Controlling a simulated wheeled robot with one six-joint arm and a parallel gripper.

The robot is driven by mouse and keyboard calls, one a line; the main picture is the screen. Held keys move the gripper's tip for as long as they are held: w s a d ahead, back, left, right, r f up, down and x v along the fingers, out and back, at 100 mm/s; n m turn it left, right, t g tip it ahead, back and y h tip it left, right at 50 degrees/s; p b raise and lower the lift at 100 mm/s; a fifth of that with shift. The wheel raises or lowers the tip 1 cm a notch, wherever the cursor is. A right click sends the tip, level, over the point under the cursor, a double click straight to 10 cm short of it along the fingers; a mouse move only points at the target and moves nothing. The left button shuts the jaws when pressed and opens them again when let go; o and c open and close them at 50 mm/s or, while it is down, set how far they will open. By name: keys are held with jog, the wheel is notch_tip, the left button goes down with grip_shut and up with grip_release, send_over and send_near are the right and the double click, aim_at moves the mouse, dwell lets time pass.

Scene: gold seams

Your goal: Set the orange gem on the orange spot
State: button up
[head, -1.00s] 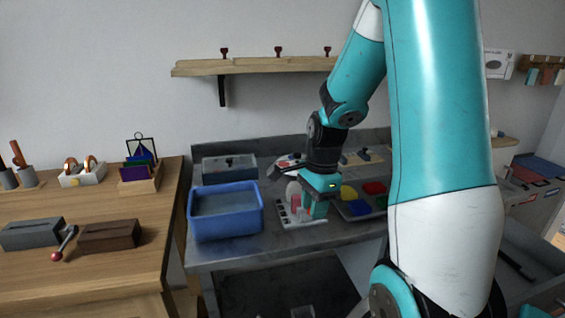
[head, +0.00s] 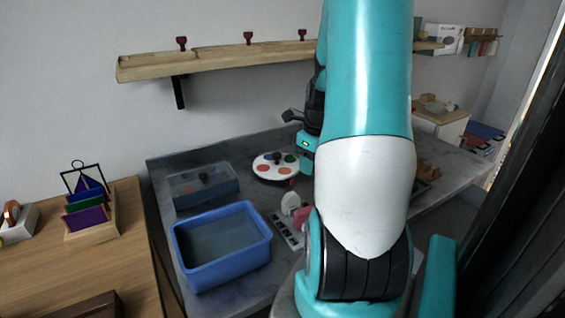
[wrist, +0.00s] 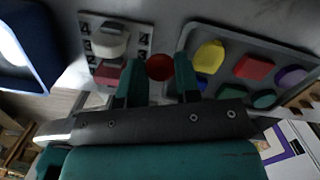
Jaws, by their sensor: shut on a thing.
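My gripper (wrist: 159,80) has its two teal fingers closed around a round orange-red gem (wrist: 159,67) in the wrist view. In the head view my gripper (head: 303,168) hangs over the bench beside a white round disc (head: 257,176) with several coloured spots. The spots are small there, and I cannot tell surely which is orange. A grey tray (wrist: 221,50) in the wrist view holds several other gems, among them a yellow gem (wrist: 209,56), a red gem (wrist: 254,68) and a purple gem (wrist: 292,76). My arm hides most of this tray in the head view.
A blue bin (head: 262,228) stands at the bench's front left, with a grey lidded box (head: 204,187) behind it. A white numbered board (head: 287,233) carrying white and pink pieces lies right of the bin. A wooden shelf (head: 220,60) is on the wall above.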

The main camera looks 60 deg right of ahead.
jog(key=p, duration=0.2)
send_over(284, 171)
jog(key=shift+s+f+b, duration=0.15)
jog(key=shift+f+b, duration=0.05)
jog(key=shift+f, duration=0.4)
jog(key=shift+s+f+b, duration=0.15)
jog(key=shift+f, duration=0.45)
jog(key=shift+w+f, duration=0.15)
jog(key=shift+f, duration=2.15)
jog(key=shift+f, duration=0.1)
jog(key=o, duration=0.9)
jog(key=shift+f, duration=0.1)
notch_tip(284, 171, up, 8)
jog(key=shift+s, duration=0.45)
